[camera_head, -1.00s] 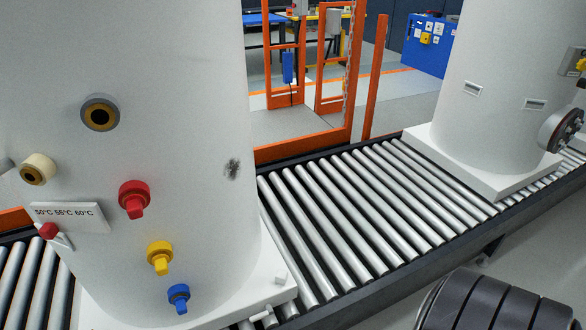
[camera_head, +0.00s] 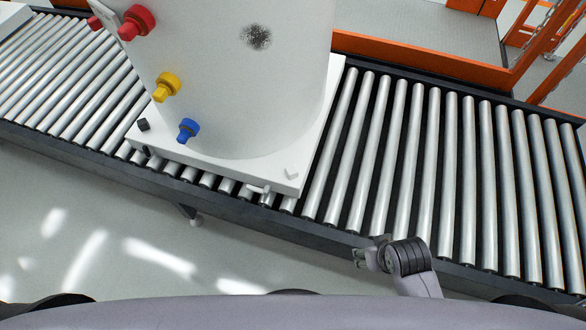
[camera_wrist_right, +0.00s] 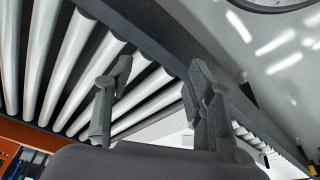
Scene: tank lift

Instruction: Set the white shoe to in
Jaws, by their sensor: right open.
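A white tank (camera_head: 225,80) stands on a white square base (camera_head: 225,165) on the roller conveyor. At the base's near right corner are a small white block (camera_head: 292,173) on top and a small white peg (camera_head: 258,189) at the front edge; I cannot tell which part is the shoe. Black counterparts (camera_head: 143,124) sit at the left corner. My right gripper (camera_head: 361,257) is open and empty, just off the conveyor's near edge, right of and nearer than the white peg. In the wrist view its fingers (camera_wrist_right: 158,82) are spread apart. My left gripper is not in view.
Red, yellow (camera_head: 166,86) and blue (camera_head: 187,130) valves stick out of the tank. The conveyor's dark side rail (camera_head: 230,208) runs between the floor and the rollers. Bare rollers (camera_head: 440,170) lie right of the base. Orange framing (camera_head: 420,58) stands behind.

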